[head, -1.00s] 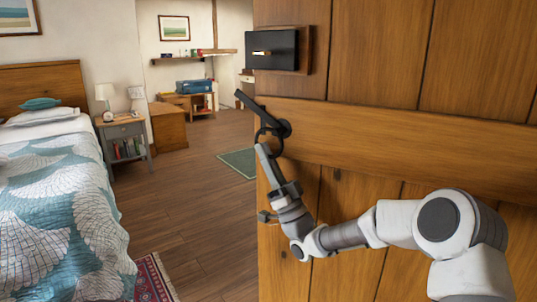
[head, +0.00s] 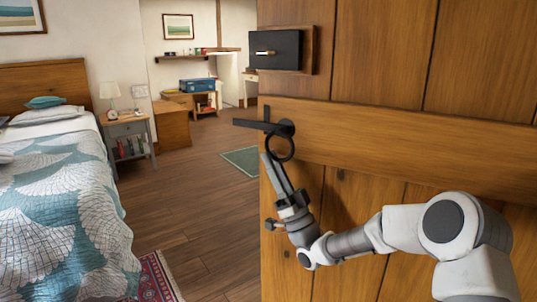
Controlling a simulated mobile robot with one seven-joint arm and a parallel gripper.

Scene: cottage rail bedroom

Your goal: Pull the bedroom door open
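The bedroom door (head: 400,140) is a wooden plank door filling the right side of the head view. It stands ajar, with the room visible past its left edge. A black ring handle (head: 281,159) hangs from a round boss on the door, and a black latch bar (head: 250,124) lies level and sticks out past the door edge. My gripper (head: 269,157) is just below and left of the ring, its slim fingers pointing up and slightly apart. It appears open and empty; whether a fingertip touches the ring is unclear.
A black lock box (head: 278,50) is mounted above the handle. A bed (head: 60,215) stands left, with a nightstand (head: 127,129) beside it. A red rug (head: 155,280) and a green mat (head: 241,160) lie on the otherwise clear wooden floor (head: 185,210).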

